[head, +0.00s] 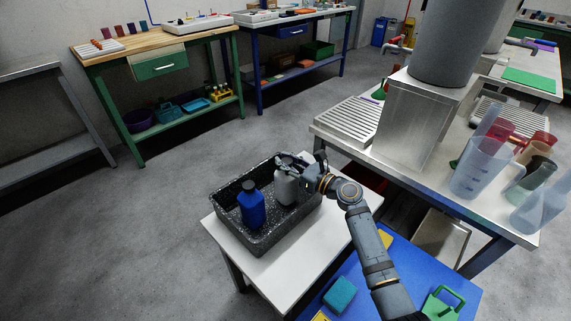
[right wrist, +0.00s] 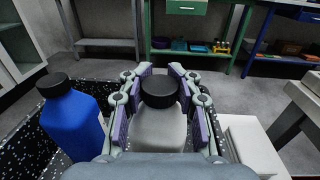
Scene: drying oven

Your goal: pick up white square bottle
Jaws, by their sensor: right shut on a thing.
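The white square bottle (head: 286,188) stands inside the dark speckled tray (head: 262,241) in the head view. My right gripper (head: 290,163) is at the bottle's top and shut on it. Whether the white bottle touches the tray floor is hard to tell. My left gripper is not in view.
The tray sits on a small white table (head: 335,230). A metal table (head: 410,160) with a steel box and clear beakers (head: 478,170) stands close on the right. A blue surface (head: 385,285) with a teal sponge (head: 340,294) is in front. Open floor lies to the left.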

